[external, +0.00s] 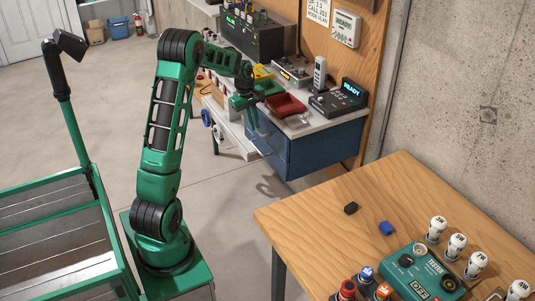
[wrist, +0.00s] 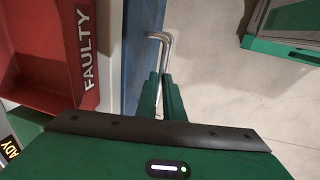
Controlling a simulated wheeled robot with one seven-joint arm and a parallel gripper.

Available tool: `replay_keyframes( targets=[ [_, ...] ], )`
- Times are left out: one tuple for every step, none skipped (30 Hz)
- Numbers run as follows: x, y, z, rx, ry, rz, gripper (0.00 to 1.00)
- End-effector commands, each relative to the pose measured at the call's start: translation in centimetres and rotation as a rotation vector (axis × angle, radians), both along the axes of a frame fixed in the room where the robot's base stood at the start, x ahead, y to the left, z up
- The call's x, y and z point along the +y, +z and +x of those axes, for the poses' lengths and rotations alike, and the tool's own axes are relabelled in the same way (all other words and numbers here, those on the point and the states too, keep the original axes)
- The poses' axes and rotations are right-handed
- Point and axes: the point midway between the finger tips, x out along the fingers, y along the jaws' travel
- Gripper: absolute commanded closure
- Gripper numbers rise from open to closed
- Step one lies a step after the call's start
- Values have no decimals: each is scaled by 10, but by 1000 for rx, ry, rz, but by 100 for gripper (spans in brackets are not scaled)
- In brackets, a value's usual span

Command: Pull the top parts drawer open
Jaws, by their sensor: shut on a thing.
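The blue parts drawer unit (external: 320,147) hangs under the right end of the workbench in the external view. My gripper (external: 252,117) is at the upper part of its left-hand face. In the wrist view the green fingers of my gripper (wrist: 160,97) are closed together on a bent metal drawer handle (wrist: 160,37). The handle stands beside a narrow strip of the blue drawer front (wrist: 131,45). The fingers hide part of the handle. I cannot tell from these views whether the top drawer is out at all.
A red bin marked FAULTY (wrist: 85,50) sits on the bench beside the drawer front; it also shows in the external view (external: 285,105). A READY device (external: 340,100) stands behind it. A wooden table (external: 310,220) is in the foreground. The floor (wrist: 230,85) beside the drawer is clear.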

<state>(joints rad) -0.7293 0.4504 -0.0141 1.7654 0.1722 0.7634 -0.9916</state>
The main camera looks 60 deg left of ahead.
Motion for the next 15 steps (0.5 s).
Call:
replay_keyframes(
  targets=[
    [1,2,-6,-1,3,3,100],
    [1,2,-10,-1,4,2,100],
    [2,2,-16,-1,5,3,100],
    [2,2,-21,-1,5,3,100],
    [1,2,-26,0,5,3,100],
    [1,2,-35,0,4,2,100],
    [1,2,-42,1,5,2,100],
    [2,3,-49,1,7,3,100],
    [2,2,-59,1,6,2,100],
    [1,2,-67,0,6,2,100],
    [1,3,-74,0,7,3,100],
    [1,2,-86,1,6,2,100],
    [2,3,-94,1,8,3,100],
    [1,2,-102,1,7,2,100],
    [2,2,-113,1,7,2,100]
  ],
)
